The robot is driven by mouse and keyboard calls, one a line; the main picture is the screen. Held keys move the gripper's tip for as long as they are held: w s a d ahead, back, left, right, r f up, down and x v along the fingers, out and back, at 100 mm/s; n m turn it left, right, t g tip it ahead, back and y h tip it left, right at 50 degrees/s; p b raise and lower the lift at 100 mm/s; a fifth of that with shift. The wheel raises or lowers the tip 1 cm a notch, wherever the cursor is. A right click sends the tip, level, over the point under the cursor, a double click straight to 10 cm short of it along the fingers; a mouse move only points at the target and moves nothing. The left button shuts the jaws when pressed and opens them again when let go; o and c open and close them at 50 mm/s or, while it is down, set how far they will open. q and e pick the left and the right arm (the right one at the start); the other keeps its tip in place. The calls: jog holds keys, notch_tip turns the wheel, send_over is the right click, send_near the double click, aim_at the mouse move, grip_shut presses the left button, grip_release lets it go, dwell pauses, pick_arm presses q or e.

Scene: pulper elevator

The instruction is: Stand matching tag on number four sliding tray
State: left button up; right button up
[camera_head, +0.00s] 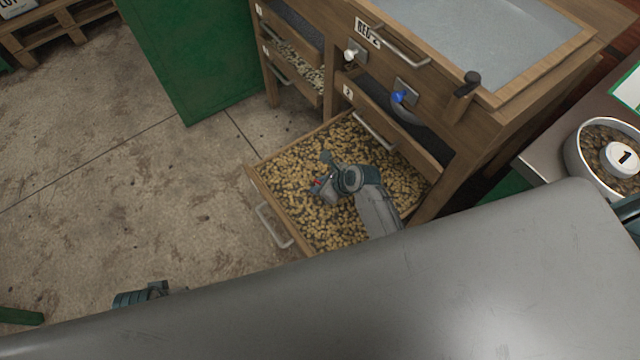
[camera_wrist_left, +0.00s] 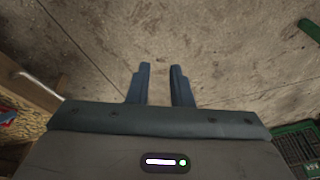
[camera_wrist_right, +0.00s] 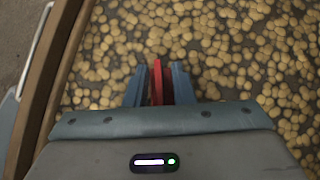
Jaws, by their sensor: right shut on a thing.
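A wide wooden sliding tray (camera_head: 258,190) is pulled out at the bottom of the cabinet and filled with pale beans; its number does not show. My right gripper (camera_head: 320,184) is over the beans, inside the tray's outline. It is shut on a thin red tag (camera_wrist_right: 157,82), seen edge-on between the fingers in the right wrist view; its number is not readable. I cannot tell whether the tag touches the beans. My left gripper (camera_wrist_left: 160,85) is open and empty above bare floor, left of the tray; in the head view only part of it shows.
The wooden cabinet (camera_head: 480,140) has more trays, a metal-lined bed on top and a blue knob (camera_head: 399,97). A green panel (camera_head: 190,60) stands behind left. A round bowl of beans (camera_head: 590,160) with a lid marked 1 sits at the right. Floor left is free.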

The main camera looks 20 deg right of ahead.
jog(key=o, duration=0.9)
jog(key=shift+f, duration=0.1)
pick_arm(q)
jog(key=shift+f, duration=0.1)
pick_arm(e)
jog(key=shift+o, duration=0.2)
pick_arm(q)
notch_tip(320, 180, down, 8)
jog(key=p, duration=0.2)
jog(key=shift+s+a+r+g, duration=0.2)
jog(key=shift+s+a+g, duration=0.1)
jog(key=shift+a, duration=0.05)
pick_arm(e)
jog(key=v, duration=1.2)
